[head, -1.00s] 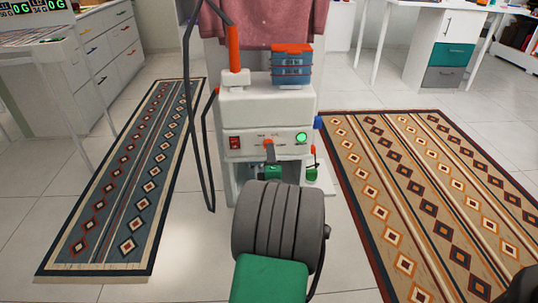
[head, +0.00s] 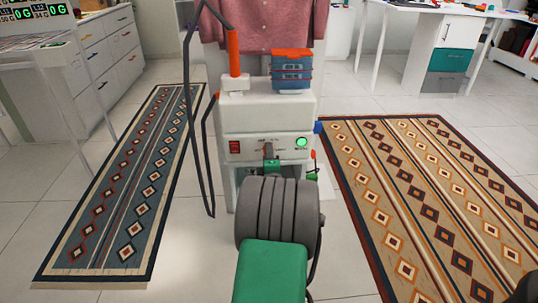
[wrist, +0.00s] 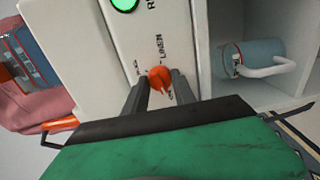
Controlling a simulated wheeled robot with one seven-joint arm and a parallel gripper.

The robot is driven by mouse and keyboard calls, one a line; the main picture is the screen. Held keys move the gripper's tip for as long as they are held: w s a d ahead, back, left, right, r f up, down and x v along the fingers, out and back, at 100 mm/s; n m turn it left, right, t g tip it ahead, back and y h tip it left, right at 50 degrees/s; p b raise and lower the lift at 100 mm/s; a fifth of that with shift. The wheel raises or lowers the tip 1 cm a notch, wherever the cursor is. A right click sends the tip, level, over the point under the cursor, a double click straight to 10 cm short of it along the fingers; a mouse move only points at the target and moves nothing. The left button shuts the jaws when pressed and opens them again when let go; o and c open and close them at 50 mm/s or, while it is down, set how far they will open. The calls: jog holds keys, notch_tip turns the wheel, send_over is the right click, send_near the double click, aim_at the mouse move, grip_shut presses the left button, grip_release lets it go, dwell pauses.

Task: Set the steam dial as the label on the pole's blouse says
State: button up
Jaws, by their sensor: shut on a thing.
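The white steamer (head: 265,113) stands ahead with a red switch (head: 234,147) and a lit green lamp (head: 301,142) on its front panel. In the wrist view, the orange steam dial (wrist: 160,78) sits between the grey fingers of my gripper (wrist: 162,84), which is shut on it. The print "LINEN" (wrist: 161,47) is beside the dial; other marks are partly hidden by the fingers. In the head view, my gripper (head: 269,155) reaches the panel and covers the dial. The pink blouse (head: 262,25) hangs behind the steamer. I see no readable label on it.
Blue boxes with an orange lid (head: 292,68) and an orange-handled piece (head: 233,52) sit on the steamer. A dark hose (head: 190,100) hangs at its left. Patterned rugs (head: 430,190) flank the steamer.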

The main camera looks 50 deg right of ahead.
grip_shut()
jog(key=shift+m, duration=0.3)
jog(key=shift+m+b, duration=2)
jog(key=shift+m, duration=11.6)
